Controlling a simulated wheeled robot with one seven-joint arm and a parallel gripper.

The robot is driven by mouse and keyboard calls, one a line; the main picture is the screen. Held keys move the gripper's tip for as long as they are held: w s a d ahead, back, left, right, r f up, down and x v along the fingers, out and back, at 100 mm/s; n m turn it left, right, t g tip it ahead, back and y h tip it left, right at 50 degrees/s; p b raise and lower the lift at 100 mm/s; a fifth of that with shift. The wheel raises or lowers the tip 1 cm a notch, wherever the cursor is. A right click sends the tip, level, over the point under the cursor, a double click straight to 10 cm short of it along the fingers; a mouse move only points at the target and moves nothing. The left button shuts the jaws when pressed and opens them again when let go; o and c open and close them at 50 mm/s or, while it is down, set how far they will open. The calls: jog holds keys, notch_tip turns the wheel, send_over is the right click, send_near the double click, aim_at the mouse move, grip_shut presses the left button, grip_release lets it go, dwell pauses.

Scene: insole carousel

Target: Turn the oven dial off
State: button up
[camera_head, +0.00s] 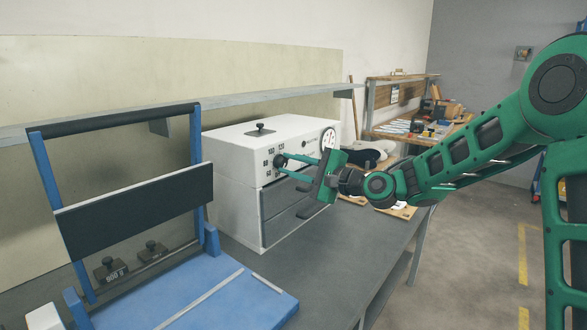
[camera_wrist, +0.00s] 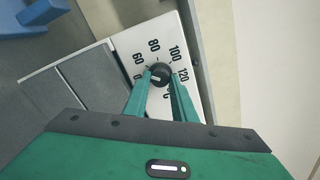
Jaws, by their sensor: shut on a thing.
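The white oven (camera_head: 235,180) stands on the grey bench, with its dark door (camera_head: 290,200) on the front. Its black dial (camera_head: 279,161) sits on the upper front panel and is partly hidden by my gripper's fingers. In the wrist view the dial (camera_wrist: 160,75) is ringed by numbers, with 60, 80, 100 and 120 readable. The numbers look tilted in this view. My green gripper (camera_head: 283,165) reaches from the right, and its two fingers (camera_wrist: 160,80) are shut on the dial, one on each side. I cannot tell the pointer's exact setting.
A blue-framed device (camera_head: 200,305) with a black panel stands to the left of the oven. A shelf (camera_head: 230,107) runs above the bench. A cluttered wooden table (camera_head: 415,135) stands behind, and open floor lies to the right.

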jog(key=n, duration=0.4)
jog(key=shift+a+r+n, duration=0.1)
jog(key=shift+a+n, duration=0.05)
jog(key=shift+n, duration=0.15)
jog(key=shift+s+n, duration=0.1)
jog(key=shift+n, duration=1.4)
jog(key=o, duration=1)
jog(key=shift+a, duration=0.1)
jog(key=shift+o, duration=0.2)
jog(key=shift+d, duration=0.2)
